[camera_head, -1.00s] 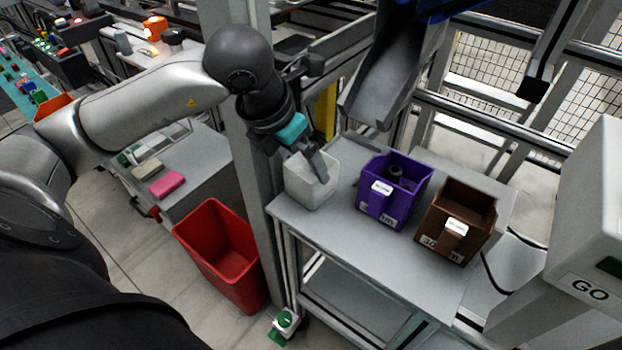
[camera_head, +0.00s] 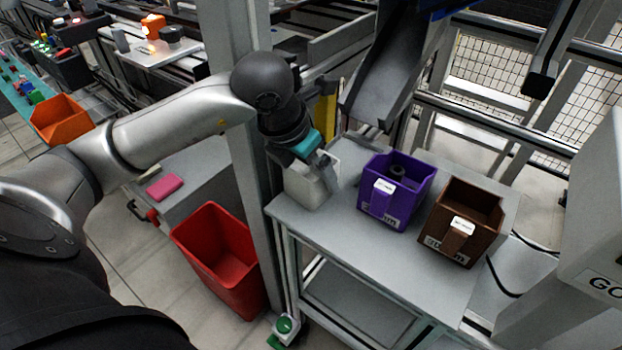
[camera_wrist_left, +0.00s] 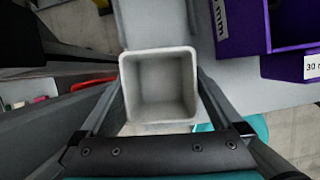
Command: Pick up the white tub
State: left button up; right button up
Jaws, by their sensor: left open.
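The white tub (camera_head: 302,188) stands upright at the left end of the grey table (camera_head: 345,237), left of the purple bin. My left gripper (camera_head: 322,172) is over the tub from above and partly hides it in the head view. In the left wrist view the tub (camera_wrist_left: 159,86) looks empty, with its open top facing the camera. The open fingers of my left gripper (camera_wrist_left: 160,95) lie one on each side of it. I cannot tell whether they touch its walls. My right gripper is not in view.
A purple bin (camera_head: 410,212) with a dark part inside and a brown bin (camera_head: 437,228) stand right of the tub. A grey chute (camera_head: 381,90) hangs behind. A steel post (camera_head: 247,150) rises close left, with a red bin (camera_head: 205,250) on the floor beyond.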

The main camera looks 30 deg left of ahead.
pick_arm(q)
jog(key=shift+c, duration=0.2)
jog(key=c, duration=1)
jog(key=shift+r, duration=0.1)
